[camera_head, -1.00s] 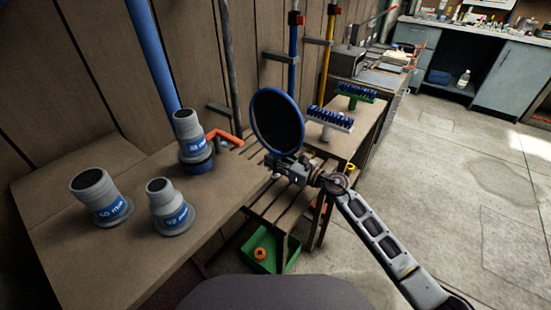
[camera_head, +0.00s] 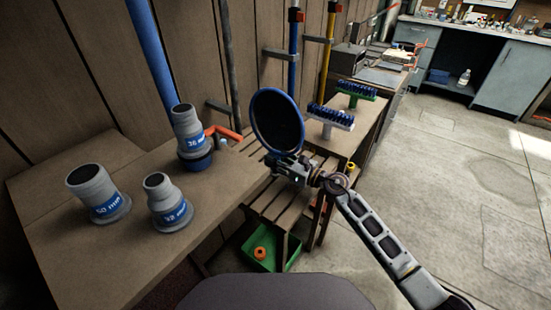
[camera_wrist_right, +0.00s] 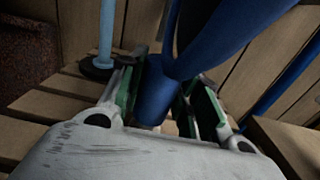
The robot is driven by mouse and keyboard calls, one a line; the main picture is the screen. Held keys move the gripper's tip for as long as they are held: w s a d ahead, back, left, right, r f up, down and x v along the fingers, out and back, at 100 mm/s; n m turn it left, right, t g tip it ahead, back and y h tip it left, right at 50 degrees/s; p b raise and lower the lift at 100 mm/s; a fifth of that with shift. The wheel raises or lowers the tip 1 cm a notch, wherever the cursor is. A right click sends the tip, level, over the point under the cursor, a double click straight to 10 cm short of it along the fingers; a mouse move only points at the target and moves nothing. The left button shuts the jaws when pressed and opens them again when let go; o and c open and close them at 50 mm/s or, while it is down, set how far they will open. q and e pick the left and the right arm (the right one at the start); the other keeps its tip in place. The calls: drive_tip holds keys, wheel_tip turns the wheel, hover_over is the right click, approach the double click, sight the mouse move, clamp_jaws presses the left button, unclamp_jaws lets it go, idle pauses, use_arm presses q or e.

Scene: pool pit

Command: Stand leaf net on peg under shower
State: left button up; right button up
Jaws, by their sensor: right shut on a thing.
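The leaf net (camera_head: 278,122), a round dark mesh in a blue rim, stands upright above the slatted bench (camera_head: 262,205). My right gripper (camera_head: 285,160) is shut on its blue socket (camera_wrist_right: 155,95), just below the hoop. In the right wrist view, the green-edged finger pads lie on both sides of this socket. A pale blue upright rod (camera_wrist_right: 106,35) with a dark round foot stands on the slats, left of and apart from the net; it may be the peg. I cannot make out a shower head. My left gripper is not in view.
Several grey hose fittings (camera_head: 97,195) stand on the wooden counter at left. Blue and green brush heads (camera_head: 330,117) are on the bench beyond the net. A green crate (camera_head: 262,262) sits below. Pipes run up the plank wall. The floor at right is clear.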

drive_tip(key=shift+f+b, duration=1)
idle(0.5)
idle(0.4)
drive_tip(key=o, duration=1.2)
drive_tip(key=shift+o, duration=0.3)
drive_tip(key=o, duration=0.4)
drive_tip(key=shift+o, duration=0.2)
drive_tip(key=shift+d, duration=0.1)
drive_tip(key=shift+v, duration=2.65)
drive_tip(key=shift+b+v, duration=0.95)
drive_tip(key=shift+v, duration=1.8)
